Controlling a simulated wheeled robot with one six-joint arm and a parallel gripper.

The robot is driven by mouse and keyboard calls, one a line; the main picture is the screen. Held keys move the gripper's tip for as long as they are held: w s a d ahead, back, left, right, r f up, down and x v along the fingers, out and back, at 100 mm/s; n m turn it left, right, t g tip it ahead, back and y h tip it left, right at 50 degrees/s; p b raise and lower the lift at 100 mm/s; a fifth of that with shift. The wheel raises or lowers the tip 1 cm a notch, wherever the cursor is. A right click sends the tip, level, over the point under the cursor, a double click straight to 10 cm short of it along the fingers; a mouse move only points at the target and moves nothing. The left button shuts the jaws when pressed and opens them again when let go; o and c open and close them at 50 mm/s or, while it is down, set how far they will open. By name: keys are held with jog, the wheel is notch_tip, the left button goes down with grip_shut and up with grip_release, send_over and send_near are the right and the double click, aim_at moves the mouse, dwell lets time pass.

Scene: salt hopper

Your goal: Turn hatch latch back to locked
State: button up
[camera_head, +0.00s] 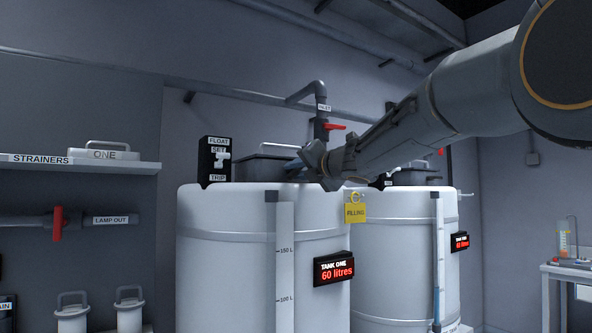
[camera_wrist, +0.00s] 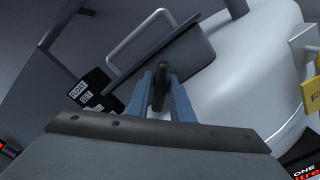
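The hatch latch (camera_wrist: 160,88) is a dark upright piece at the near edge of the grey hatch lid (camera_wrist: 190,58), seen in the wrist view. My gripper (camera_wrist: 161,82) has its two blue fingers on either side of the latch. Whether the fingers press on it or leave a thin gap, I cannot tell. In the head view my gripper (camera_head: 295,164) is at the right side of the dark hatch (camera_head: 262,168) on top of tank one (camera_head: 230,235). The latch is hidden there.
A black float switch box (camera_head: 214,160) stands left of the hatch. A pipe with a red valve handle (camera_head: 335,127) is behind it. A yellow FILLING tag (camera_head: 355,213) hangs at the tank's right. A second white tank (camera_head: 395,255) stands to the right.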

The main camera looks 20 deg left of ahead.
grip_shut()
jog(key=shift+m, duration=0.3)
jog(key=m+p, duration=0.3)
jog(key=shift+m+p, duration=1.5)
jog(key=shift+m, duration=0.6)
jog(key=shift+f, duration=0.1)
